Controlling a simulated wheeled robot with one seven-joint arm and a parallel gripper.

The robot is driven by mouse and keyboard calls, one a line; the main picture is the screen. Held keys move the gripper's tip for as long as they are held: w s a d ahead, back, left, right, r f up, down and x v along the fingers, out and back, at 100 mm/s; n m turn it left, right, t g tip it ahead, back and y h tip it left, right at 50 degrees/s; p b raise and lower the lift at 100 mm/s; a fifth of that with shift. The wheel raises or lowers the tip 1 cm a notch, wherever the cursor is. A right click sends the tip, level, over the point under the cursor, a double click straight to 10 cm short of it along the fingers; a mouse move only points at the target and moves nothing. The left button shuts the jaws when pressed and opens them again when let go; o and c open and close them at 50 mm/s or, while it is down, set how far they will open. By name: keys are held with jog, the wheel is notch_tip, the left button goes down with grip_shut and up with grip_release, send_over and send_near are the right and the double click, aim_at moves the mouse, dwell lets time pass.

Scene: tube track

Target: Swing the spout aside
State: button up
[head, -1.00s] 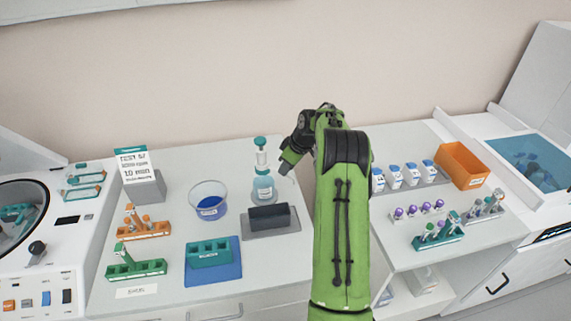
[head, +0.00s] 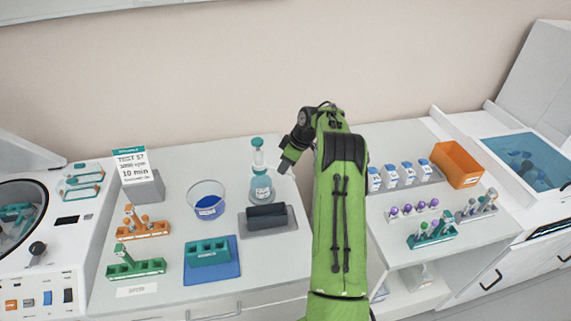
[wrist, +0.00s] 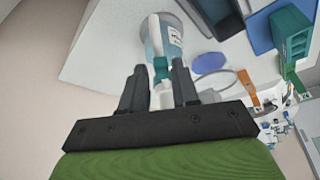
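The dispenser bottle (head: 261,188) stands upright at the back of the left counter, with a clear pump and teal cap (head: 257,142) on top. My gripper (head: 284,169) is just right of its pump in the head view, apart from it in the picture. In the wrist view, my gripper (wrist: 159,72) is open, its two dark fingers either side of the bottle's teal collar (wrist: 161,69). The bottle body (wrist: 160,40) shows beyond the tips. I cannot tell if the fingers touch it. The spout is too small to make out clearly.
A dark block on a grey plate (head: 267,217) lies in front of the bottle. A bowl of blue liquid (head: 207,203) stands to its left, with a printed card (head: 132,164) beyond. Tube racks (head: 208,252) fill the front. The wall (head: 200,75) is close behind.

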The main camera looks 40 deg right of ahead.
jog(key=shift+o, duration=0.9)
jog(key=p+v, duration=0.1)
jog(key=v, duration=1.4)
jog(key=shift+s+r, duration=0.25)
jog(key=shift+r, duration=0.05)
